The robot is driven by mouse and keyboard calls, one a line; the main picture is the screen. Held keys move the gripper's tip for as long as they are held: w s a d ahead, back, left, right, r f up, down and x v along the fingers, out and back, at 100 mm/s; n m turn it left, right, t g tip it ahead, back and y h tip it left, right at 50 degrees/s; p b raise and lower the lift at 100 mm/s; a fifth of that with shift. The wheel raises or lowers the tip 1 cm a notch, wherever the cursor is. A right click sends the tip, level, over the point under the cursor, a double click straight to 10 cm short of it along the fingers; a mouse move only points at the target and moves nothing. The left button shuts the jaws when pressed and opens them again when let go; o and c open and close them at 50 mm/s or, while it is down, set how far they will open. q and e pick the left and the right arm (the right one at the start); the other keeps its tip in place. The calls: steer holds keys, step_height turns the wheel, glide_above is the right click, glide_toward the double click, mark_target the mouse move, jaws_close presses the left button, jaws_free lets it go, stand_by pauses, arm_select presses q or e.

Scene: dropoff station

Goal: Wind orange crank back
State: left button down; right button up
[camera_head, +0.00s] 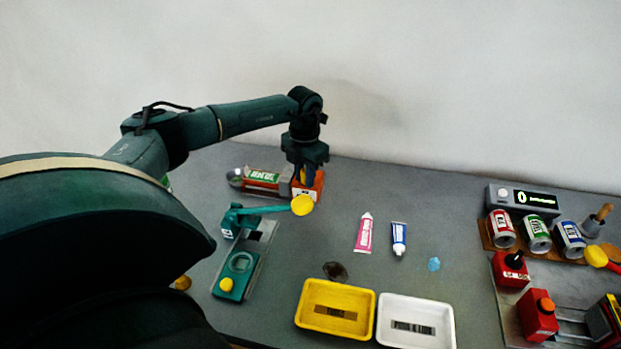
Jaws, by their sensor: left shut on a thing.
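The orange crank unit (317,186) stands at the back of the table in the camera_head view, at the right end of a device with a green-labelled body (263,178). My left gripper (304,176) reaches down onto it from above. It is shut on a small orange-yellow part, which looks like the crank's handle. The fingers hide most of that part, so the crank's angle cannot be told. My right gripper is not in view.
A teal lever press (243,253) with a yellow knob (302,205) stands just in front. A pink tube (364,233), a blue-white tube (399,238), a yellow tray (313,322) and a white tray (443,334) lie nearer. Cans (537,234) and red blocks (538,316) crowd the right.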

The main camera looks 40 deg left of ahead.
arm_select(q)
steer(key=c, duration=1.3)
jaws_free()
steer(key=shift+w+d, duration=0.2)
steer(key=shift+d, duration=0.05)
steer(key=shift+o, duration=0.3)
steer(key=shift+a+r, duration=0.1)
steer(key=shift+r, duration=0.05)
steer(key=shift+s+r, duration=0.1)
steer(key=shift+r, duration=2.8)
steer(key=shift+f, duration=0.1)
